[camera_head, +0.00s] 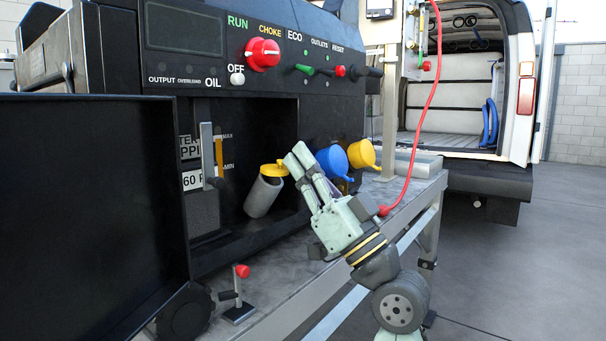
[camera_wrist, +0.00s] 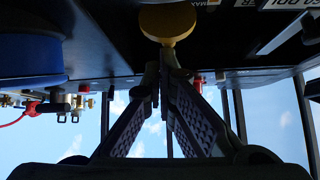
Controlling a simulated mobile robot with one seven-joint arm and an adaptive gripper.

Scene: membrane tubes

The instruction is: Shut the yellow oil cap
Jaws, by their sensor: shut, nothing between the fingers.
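The yellow oil cap (camera_head: 272,170) sits at the top of a slanted grey filler tube (camera_head: 262,197) in the machine's dark recess. It looks laid over the tube's mouth; I cannot tell whether it is fully pressed down. In the wrist view the cap shows as a yellow disc (camera_wrist: 168,22) just beyond my fingertips. My gripper (camera_head: 295,157) is shut and empty, its fingertips just right of the cap. I cannot tell whether they touch it.
A blue funnel (camera_head: 333,162) and a yellow funnel (camera_head: 362,153) are close behind my gripper, to its right. A black panel (camera_head: 85,215) stands open at left. A red-knobbed lever (camera_head: 241,272) rises from the bench. A red cable (camera_head: 424,120) hangs at right.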

